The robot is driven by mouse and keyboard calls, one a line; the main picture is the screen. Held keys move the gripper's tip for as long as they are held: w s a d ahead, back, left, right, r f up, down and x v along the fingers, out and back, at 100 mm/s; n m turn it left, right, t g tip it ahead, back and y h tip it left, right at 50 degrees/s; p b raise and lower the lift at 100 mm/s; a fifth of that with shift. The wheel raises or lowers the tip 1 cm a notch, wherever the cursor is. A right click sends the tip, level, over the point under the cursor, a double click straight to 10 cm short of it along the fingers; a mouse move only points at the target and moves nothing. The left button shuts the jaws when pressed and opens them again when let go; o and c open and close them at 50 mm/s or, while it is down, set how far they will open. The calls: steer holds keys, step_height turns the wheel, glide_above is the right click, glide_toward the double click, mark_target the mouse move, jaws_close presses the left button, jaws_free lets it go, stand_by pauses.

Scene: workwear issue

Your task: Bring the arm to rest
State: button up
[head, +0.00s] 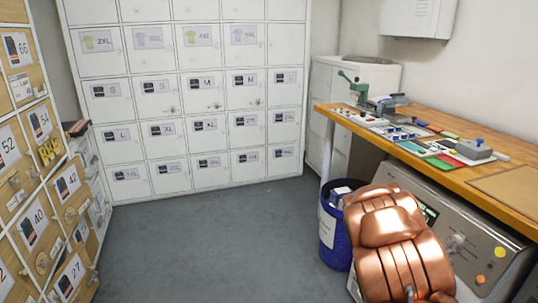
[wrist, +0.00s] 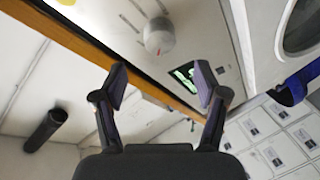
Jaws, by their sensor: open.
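My gripper (wrist: 160,82) shows in the wrist view with its two dark fingers spread apart and nothing between them. Beyond the fingers are a round knob (wrist: 159,36) and a lit green display (wrist: 187,76) on a machine panel. I cannot judge the gap between the fingers and the panel. The gripper itself cannot be made out in the head view. There, a copper-coloured ribbed shape (head: 402,240) fills the lower right and hides part of the machine front (head: 475,232); I cannot tell whether it is my arm.
A wooden worktop (head: 440,160) with small tools and trays runs along the right wall. A blue bin (head: 333,245) stands below it, close to the copper shape. White lockers (head: 208,147) line the back and wooden-fronted drawers (head: 40,185) the left. The grey floor (head: 200,245) between is clear.

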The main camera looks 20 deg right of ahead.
steer(key=w+a+f+y, duration=0.1)
steer(key=w+a+y, duration=0.25)
steer(key=a, duration=0.65)
steer(key=w+a+f+y, duration=0.1)
steer(key=w+a+y, duration=0.1)
steer(key=a+y, duration=0.5)
steer(key=s+a+r+g+y, duration=0.1)
steer(key=s+a+y, duration=0.15)
steer(key=a, duration=0.85)
steer(key=s+a+r+g+y, duration=0.15)
steer(key=s+a, duration=0.25)
steer(key=a, duration=0.6)
steer(key=s+a+r+n+g, duration=0.2)
steer(key=s+a+r+g, duration=0.3)
steer(key=s, duration=0.6)
steer(key=s+a+r+n, duration=0.2)
steer(key=s+a, duration=0.4)
steer(key=s, duration=0.6)
steer(key=s+d+p+v, duration=0.1)
steer(key=s+p+v, duration=0.2)
steer(key=p+v, duration=1)
step_height(320, 180, up, 2)
steer(key=shift+w+r+y+p, duration=0.1)
steer(key=shift+w+y+p, duration=0.25)
steer(key=shift+w, duration=0.2)
steer(key=shift+a+t, duration=0.1)
steer(key=shift+t, duration=0.15)
